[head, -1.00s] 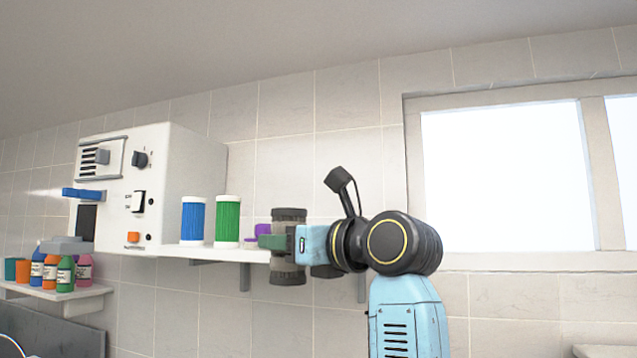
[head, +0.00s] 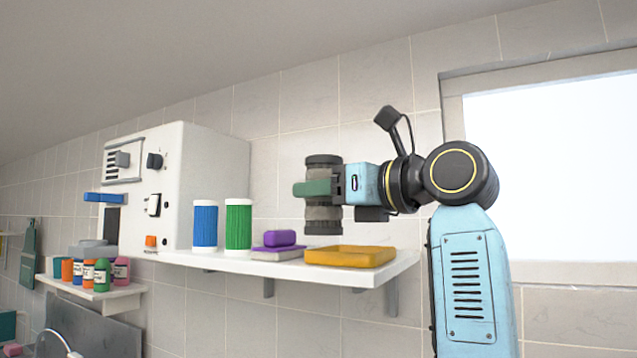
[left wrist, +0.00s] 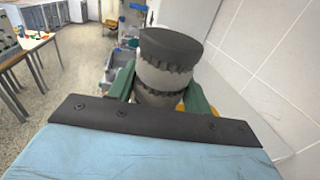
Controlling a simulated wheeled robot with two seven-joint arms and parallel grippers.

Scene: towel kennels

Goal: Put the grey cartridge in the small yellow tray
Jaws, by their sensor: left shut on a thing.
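The grey cartridge (head: 323,214), a ribbed cylinder with dark end caps, is upright in my left gripper (head: 312,188). The green fingers are shut around its middle. In the left wrist view the cartridge (left wrist: 168,68) stands between the two green fingers (left wrist: 160,92). The small yellow tray (head: 350,257) lies on the white shelf, near its right end. In the head view the cartridge's lower end shows above the tray's left part, with a small gap between them. My right gripper is not in view.
On the white shelf (head: 230,263) stand a blue cartridge (head: 205,226), a green cartridge (head: 238,225) and a purple block (head: 280,238) on a flat piece. A white machine (head: 190,180) is at the left. A lower shelf (head: 95,290) holds several small bottles.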

